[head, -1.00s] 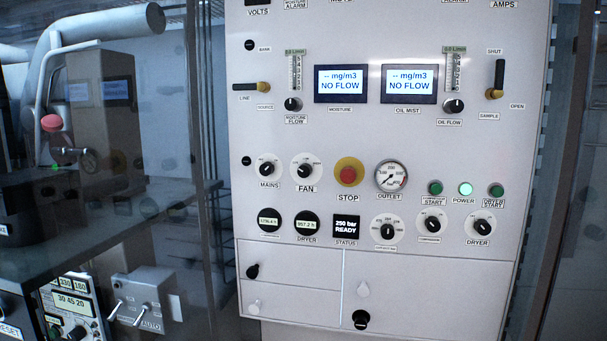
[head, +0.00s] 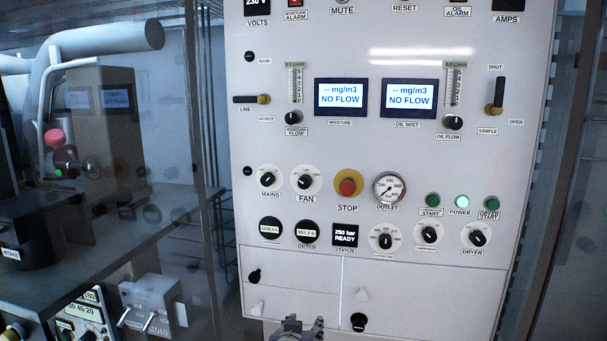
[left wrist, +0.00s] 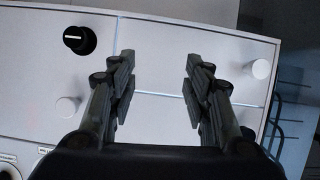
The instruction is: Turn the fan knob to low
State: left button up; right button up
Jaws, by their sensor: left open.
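The fan knob (head: 305,182) is a black knob on a round white dial, labelled FAN, left of the red stop button on the panel. Its pointer tilts to the upper left; the dial's small markings are too fine to read. My left gripper (head: 297,325) shows at the bottom edge of the head view, well below the fan knob and in front of the panel's lower part. In the left wrist view my left gripper (left wrist: 158,75) is open and empty, with its fingers facing the lower doors. The fan knob is not in that view. My right gripper is not in view.
Similar knobs sit nearby: the mains knob (head: 267,180) at left and the dryer knob (head: 477,237) at lower right. The red stop button (head: 347,187) is beside the fan dial. A bench with equipment (head: 150,305) stands at the left behind glass.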

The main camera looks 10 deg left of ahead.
pick_arm(q)
notch_tip(320, 180, up, 20)
jog(key=n+t+p, duration=0.1)
jog(key=t, duration=0.2)
jog(key=n+t+y+p, duration=0.1)
jog(key=n+t+p, duration=0.1)
send_near(303, 183)
jog(key=w+p, duration=0.4)
jog(key=w, duration=0.4)
jog(key=shift+w+r, duration=0.15)
jog(key=shift+w, duration=0.6)
jog(key=c, duration=1.1)
